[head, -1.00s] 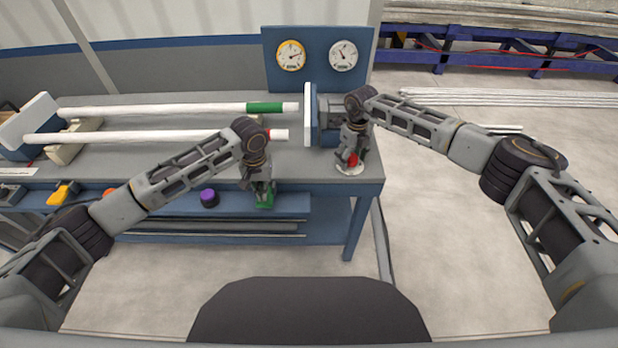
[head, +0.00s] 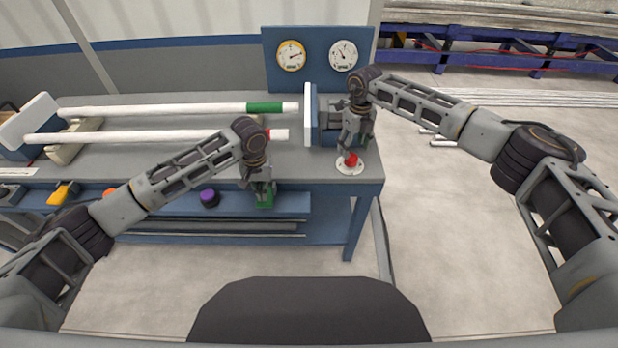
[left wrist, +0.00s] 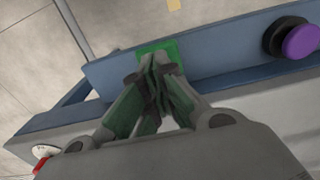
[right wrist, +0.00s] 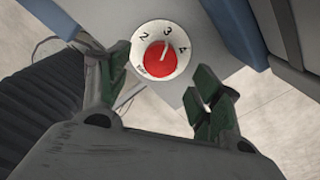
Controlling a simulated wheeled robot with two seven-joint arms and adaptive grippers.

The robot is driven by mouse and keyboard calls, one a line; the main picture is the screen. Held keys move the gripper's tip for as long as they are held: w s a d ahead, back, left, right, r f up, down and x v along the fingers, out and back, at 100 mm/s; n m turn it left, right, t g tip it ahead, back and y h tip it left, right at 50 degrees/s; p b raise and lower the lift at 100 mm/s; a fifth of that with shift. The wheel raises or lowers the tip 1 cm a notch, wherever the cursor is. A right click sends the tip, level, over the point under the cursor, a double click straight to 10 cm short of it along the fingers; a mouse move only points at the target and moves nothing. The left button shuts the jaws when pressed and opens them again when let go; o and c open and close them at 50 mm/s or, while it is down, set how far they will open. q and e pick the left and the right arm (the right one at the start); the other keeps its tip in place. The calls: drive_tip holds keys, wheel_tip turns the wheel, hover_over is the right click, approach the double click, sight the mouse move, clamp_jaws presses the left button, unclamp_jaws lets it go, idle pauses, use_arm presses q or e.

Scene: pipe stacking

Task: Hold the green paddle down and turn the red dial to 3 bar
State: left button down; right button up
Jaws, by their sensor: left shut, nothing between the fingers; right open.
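The green paddle (head: 265,201) is on the front edge of the bench; it also shows in the left wrist view (left wrist: 172,46). My left gripper (head: 259,184) is shut and empty, with its fingertips at the paddle and partly covering it; they appear to touch it. The red dial (head: 351,160) sits on a white round plate at the bench's front right corner. In the right wrist view, the dial (right wrist: 158,62) shows a white mark close to the 3, between 2 and 4. My right gripper (head: 352,141) is open above the dial, with its fingers apart from it.
A panel behind the bench carries a yellow-rimmed gauge (head: 291,55) and a white gauge (head: 343,55). Two white pipes with green and red bands lie along the bench (head: 200,90). A purple knob (head: 209,198) is left of the paddle.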

sight(351, 157)
use_arm(q)
drive_tip(key=shift+r, duration=0.15)
use_arm(e)
drive_tip(key=shift+r, duration=0.1)
use_arm(q)
wheel_tip(351, 157, up, 10)
idle(1.6)
use_arm(e)
drive_tip(key=shift+r, duration=0.1)
idle(0.4)
use_arm(q)
wheel_tip(351, 157, up, 9)
drive_tip(key=p, duration=0.9)
use_arm(e)
wheel_tip(351, 157, up, 9)
use_arm(q)
drive_tip(key=shift+r+p, duration=0.4)
drive_tip(key=shift+p, duration=0.15)
use_arm(e)
drive_tip(key=shift+r, duration=0.5)
